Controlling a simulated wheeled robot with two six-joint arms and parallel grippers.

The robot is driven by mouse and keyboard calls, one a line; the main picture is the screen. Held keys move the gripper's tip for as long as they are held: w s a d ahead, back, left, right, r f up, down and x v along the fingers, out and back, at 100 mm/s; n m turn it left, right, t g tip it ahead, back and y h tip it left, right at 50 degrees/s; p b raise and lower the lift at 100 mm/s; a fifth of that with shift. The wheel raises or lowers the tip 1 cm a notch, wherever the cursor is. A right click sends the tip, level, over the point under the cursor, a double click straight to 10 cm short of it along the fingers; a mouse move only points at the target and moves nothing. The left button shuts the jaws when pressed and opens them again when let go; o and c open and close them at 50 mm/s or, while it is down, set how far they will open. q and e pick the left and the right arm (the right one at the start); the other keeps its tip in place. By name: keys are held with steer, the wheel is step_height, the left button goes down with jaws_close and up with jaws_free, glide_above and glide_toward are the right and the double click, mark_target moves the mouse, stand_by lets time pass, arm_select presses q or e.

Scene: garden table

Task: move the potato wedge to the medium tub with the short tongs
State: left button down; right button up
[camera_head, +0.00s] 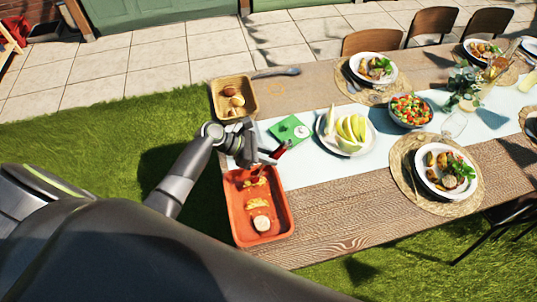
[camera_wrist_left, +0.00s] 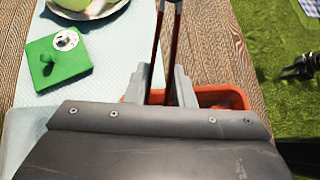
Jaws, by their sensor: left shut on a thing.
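My left gripper (camera_head: 252,150) is shut on the short tongs (camera_head: 281,150), which have dark red arms. In the left wrist view the fingers (camera_wrist_left: 168,85) close around the tongs (camera_wrist_left: 170,35); the tong tips are out of that frame. The gripper is above the table, by the far end of an orange-red tub (camera_head: 240,236). That tub holds yellowish pieces (camera_head: 257,203) and a round pale piece (camera_head: 262,223); I cannot tell which is the potato wedge. A tan tub (camera_head: 216,105) beyond the gripper holds several round brown pieces. Which tub is the medium one is unclear.
A green board (camera_head: 283,131) with a knob and a plate of melon slices (camera_head: 347,132) lie right of my gripper. A salad bowl (camera_head: 411,110) and set plates fill the right. A spoon (camera_head: 277,72) lies behind. A dark claw-like part (camera_wrist_left: 302,68) seems to be my right gripper.

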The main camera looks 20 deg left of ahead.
arm_select(q)
step_height(320, 180, up, 9)
steer(key=p, duration=0.4)
stand_by(0.4)
steer(key=s+r+n+t+y+b, duration=0.1)
steer(key=s+r+n+b, duration=0.1)
steer(key=s+r+b, duration=0.3)
steer(key=s+b, duration=0.4)
steer(key=b, duration=0.5)
steer(key=shift+s+a+r, duration=0.15)
steer(key=shift+r, duration=0.25)
